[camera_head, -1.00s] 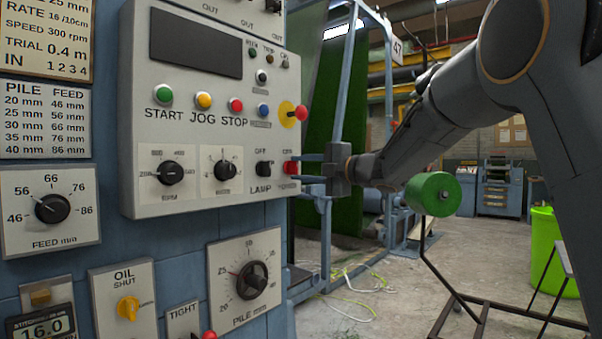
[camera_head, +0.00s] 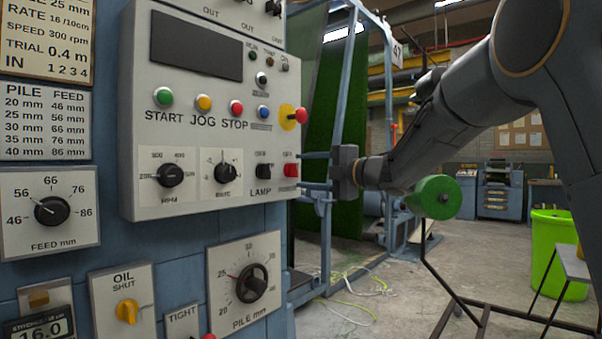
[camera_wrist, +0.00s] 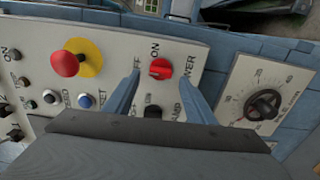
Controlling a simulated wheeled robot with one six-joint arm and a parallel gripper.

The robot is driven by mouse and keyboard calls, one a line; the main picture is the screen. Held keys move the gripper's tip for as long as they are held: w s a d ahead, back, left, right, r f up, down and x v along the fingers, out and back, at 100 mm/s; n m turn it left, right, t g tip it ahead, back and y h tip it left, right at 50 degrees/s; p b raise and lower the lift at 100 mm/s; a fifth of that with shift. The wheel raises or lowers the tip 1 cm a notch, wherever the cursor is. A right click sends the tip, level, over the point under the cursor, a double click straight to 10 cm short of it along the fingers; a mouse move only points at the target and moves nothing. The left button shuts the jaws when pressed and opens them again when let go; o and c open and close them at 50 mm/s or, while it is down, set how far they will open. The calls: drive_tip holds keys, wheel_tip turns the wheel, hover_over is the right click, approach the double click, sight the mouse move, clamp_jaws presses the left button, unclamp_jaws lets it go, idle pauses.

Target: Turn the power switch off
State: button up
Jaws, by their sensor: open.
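The power switch is a red knob (camera_head: 290,170) at the lower right of the grey control panel (camera_head: 210,130). In the wrist view the red knob (camera_wrist: 160,69) has ON printed above it, OFF to its left and POWER to its right. A small pale mark shows on its face; I cannot tell which label it points at. My gripper (camera_head: 304,171) is open just to the right of the knob. In the wrist view its two fingers (camera_wrist: 160,76) lie on either side of the knob's lower part, with a gap on each side. Contact is not clear.
The black lamp switch (camera_head: 263,171) is close beside the power switch. A red mushroom button on a yellow disc (camera_head: 288,116) juts out above. The pile dial (camera_head: 254,286) is below. A green roller (camera_head: 434,197) and a green bin (camera_head: 557,240) stand at right.

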drive_tip(key=v, duration=0.5)
drive_tip(key=shift+s+d, duration=0.25)
drive_tip(key=shift+w, duration=0.1)
drive_tip(key=d+f+m+t+h+p, duration=0.3)
drive_tip(key=d+f+m+h, duration=0.55)
drive_tip(key=m, duration=0.35)
drive_tip(key=s+d+f+m+g+h+p, duration=0.1)
drive_tip(key=s+d+f+m+g+h, duration=0.1)
drive_tip(key=s+d+f+m+h, duration=0.3)
drive_tip(key=s+d+f+m+g+p, duration=0.1)
drive_tip(key=s+d+f+m, duration=0.2)
drive_tip(key=f, duration=0.4)
drive_tip(key=s+f+m+g+p, duration=0.1)
drive_tip(key=s+f+m+g, duration=0.2)
drive_tip(key=s, duration=0.7)
drive_tip(key=s+f+m+g+p, duration=0.1)
drive_tip(key=s+f+m+g, duration=0.2)
drive_tip(key=s+f, duration=0.3)
drive_tip(key=s+f+m+g+p, duration=0.1)
drive_tip(key=s+f+g, duration=0.4)
drive_tip(key=s, duration=1.1)
drive_tip(key=shift+d+m+h+p, duration=0.15)
drive_tip(key=shift+m+h+p, duration=0.2)
drive_tip(key=shift+m, duration=0.55)
